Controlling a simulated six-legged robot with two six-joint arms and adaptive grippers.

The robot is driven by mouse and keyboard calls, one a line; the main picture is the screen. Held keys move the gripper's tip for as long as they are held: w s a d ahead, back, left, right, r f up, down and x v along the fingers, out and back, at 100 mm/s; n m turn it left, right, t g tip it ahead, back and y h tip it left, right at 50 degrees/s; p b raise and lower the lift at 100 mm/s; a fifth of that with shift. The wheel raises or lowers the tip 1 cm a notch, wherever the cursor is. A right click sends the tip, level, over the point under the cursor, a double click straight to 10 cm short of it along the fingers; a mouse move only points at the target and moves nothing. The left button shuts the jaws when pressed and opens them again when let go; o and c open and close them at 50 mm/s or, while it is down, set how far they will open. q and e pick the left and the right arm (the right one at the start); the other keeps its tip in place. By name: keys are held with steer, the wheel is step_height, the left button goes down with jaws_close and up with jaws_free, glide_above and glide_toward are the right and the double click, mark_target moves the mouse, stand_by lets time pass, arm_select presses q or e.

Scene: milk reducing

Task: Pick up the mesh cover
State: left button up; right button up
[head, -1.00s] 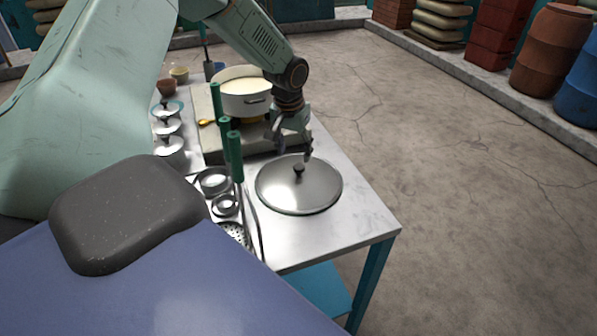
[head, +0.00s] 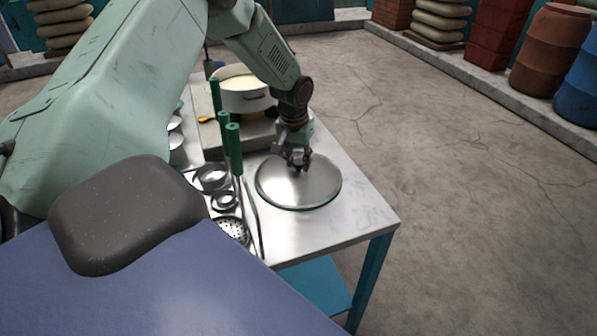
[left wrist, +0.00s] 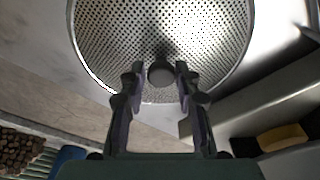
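The mesh cover (head: 315,188) is a round, flat, silvery disc lying on the metal table. In the left wrist view its fine mesh (left wrist: 205,35) fills the upper middle. Its dark knob (left wrist: 160,73) shows between my fingertips. My left gripper (head: 297,162) is above the cover's middle and hides the knob in the head view. In the left wrist view my left gripper (left wrist: 160,78) is open, with one finger on each side of the knob and small gaps between. My right gripper is not in view.
A white pot (head: 243,97) stands on a stove behind. The table's front right corner (head: 370,222) is bare.

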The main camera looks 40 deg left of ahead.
arm_select(q)
steer(key=shift+a+f, duration=0.15)
steer(key=shift+c, duration=1.4)
jaws_close()
steer(key=shift+w, duration=0.1)
